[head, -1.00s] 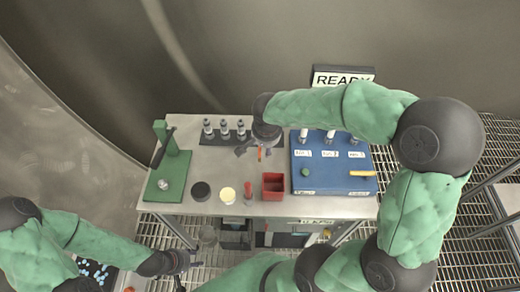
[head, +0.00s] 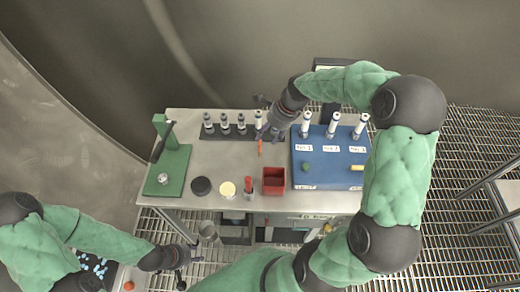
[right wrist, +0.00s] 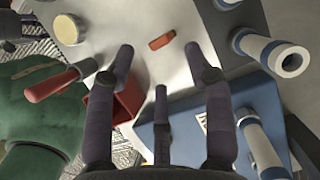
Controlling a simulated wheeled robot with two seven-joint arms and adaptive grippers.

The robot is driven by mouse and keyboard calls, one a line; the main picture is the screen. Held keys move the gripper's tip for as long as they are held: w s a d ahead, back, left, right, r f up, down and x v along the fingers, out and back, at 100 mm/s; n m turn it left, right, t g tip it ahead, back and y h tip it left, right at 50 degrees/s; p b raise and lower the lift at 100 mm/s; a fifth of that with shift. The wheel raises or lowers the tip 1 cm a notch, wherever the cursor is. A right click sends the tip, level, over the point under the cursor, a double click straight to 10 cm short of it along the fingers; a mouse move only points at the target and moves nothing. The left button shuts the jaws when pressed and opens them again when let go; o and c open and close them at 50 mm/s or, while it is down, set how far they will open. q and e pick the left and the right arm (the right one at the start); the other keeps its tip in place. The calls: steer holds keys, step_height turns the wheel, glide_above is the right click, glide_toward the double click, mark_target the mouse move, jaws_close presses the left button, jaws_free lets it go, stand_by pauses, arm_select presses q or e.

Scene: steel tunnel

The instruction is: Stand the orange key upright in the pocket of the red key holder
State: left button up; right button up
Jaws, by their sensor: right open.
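The orange key (head: 260,149) lies on the steel table, in front of the dark rack. It also shows in the right wrist view (right wrist: 161,41), beyond my fingertips and apart from them. The red key holder (head: 273,181) is an open-topped red box at the front of the table, left of the blue box. Part of it shows behind a finger in the right wrist view (right wrist: 127,104). My right gripper (head: 264,125) is open and empty, above the table behind the key. My left gripper (head: 182,261) is low at the table's front left; its fingers are too small to read.
A blue box (head: 328,178) with white cylinders stands on the right. A dark rack (head: 222,132) with grey cylinders is at the back. A green stand (head: 172,170), black disc (head: 201,187), yellow-topped disc (head: 227,189) and red-handled tool (head: 248,186) stand left of the holder.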

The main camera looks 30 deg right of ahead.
mark_target(260, 148)
steer(key=b+x, duration=0.2)
steer(key=x, duration=0.4)
steer(key=shift+f+b, duration=0.35)
steer(key=shift+f, duration=0.05)
jaws_close()
